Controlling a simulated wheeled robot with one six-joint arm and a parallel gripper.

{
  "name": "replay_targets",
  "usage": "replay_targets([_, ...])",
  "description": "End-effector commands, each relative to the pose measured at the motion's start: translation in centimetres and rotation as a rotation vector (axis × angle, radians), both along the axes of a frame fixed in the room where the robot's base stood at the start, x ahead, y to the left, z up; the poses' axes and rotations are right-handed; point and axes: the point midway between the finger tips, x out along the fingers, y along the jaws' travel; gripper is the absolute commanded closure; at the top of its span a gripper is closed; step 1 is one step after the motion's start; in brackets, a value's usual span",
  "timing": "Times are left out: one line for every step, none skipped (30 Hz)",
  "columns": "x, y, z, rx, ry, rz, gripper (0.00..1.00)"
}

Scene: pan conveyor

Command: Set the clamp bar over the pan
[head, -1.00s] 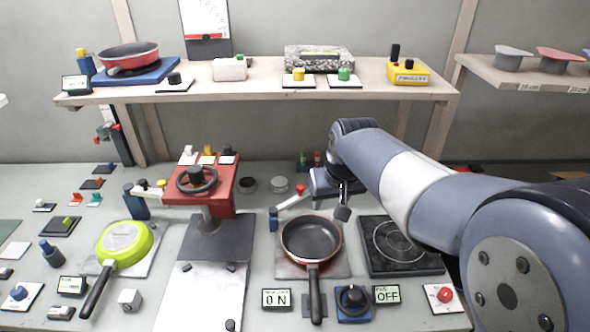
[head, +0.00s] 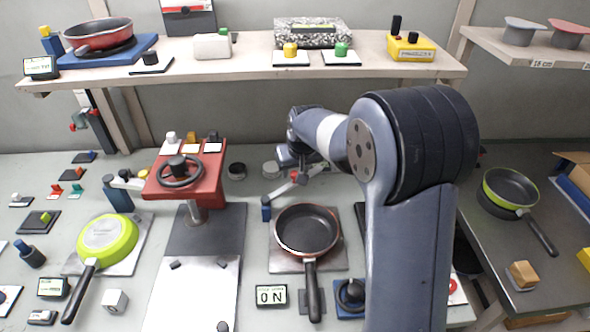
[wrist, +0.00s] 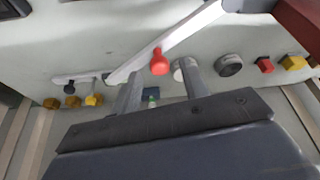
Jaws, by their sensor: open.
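The clamp bar (head: 282,191) is a pale bar with a red knob, on a blue post (head: 266,209) behind and left of the pan. It points back and right, away from the pan. The dark pan with a red rim (head: 307,231) lies on a plate, handle toward the front. My gripper (head: 297,172) is behind the pan at the knob end of the bar, partly hidden by my arm. In the wrist view my gripper (wrist: 158,72) is open, with the red knob (wrist: 159,62) between its fingertips. The bar (wrist: 195,27) runs diagonally there. I cannot tell whether the fingers touch it.
A red press with a handwheel (head: 185,182) stands left of the pan. A green pan (head: 106,238) lies further left. A small display (head: 271,296) and a blue knob box (head: 351,293) are in front. A shelf (head: 250,75) runs above the back.

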Motion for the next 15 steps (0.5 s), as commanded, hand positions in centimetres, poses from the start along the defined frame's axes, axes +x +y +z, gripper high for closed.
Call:
replay_targets([0.18, 0.06, -0.42, 0.0, 0.0, 0.0, 0.57])
replay_targets([0.26, 0.09, -0.61, 0.0, 0.0, 0.0, 0.57])
replay_targets([0.33, 0.1, -0.84, 0.0, 0.0, 0.0, 0.57])
replay_targets([0.38, 0.11, -0.96, 0.0, 0.0, 0.0, 0.57])
replay_targets([0.41, 0.12, -1.06, 0.0, 0.0, 0.0, 0.57])
replay_targets([0.44, 0.14, -1.12, 0.0, 0.0, 0.0, 0.57])
replay_targets([0.45, 0.13, -1.15, 0.0, -0.001, 0.0, 0.57])
replay_targets([0.46, 0.14, -1.16, 0.0, -0.001, 0.0, 0.57])
replay_targets([0.47, 0.14, -1.15, 0.0, -0.001, 0.0, 0.57])
replay_targets([0.47, 0.14, -1.15, 0.0, -0.001, 0.0, 0.57])
replay_targets([0.46, 0.14, -1.14, 0.0, -0.001, 0.0, 0.57])
replay_targets([0.46, 0.14, -1.14, 0.0, -0.001, 0.0, 0.57])
replay_targets([0.46, 0.14, -1.14, 0.0, -0.001, 0.0, 0.57])
replay_targets([0.46, 0.14, -1.13, 0.0, -0.001, 0.0, 0.6])
replay_targets([0.46, 0.14, -1.13, 0.0, -0.001, 0.0, 0.63])
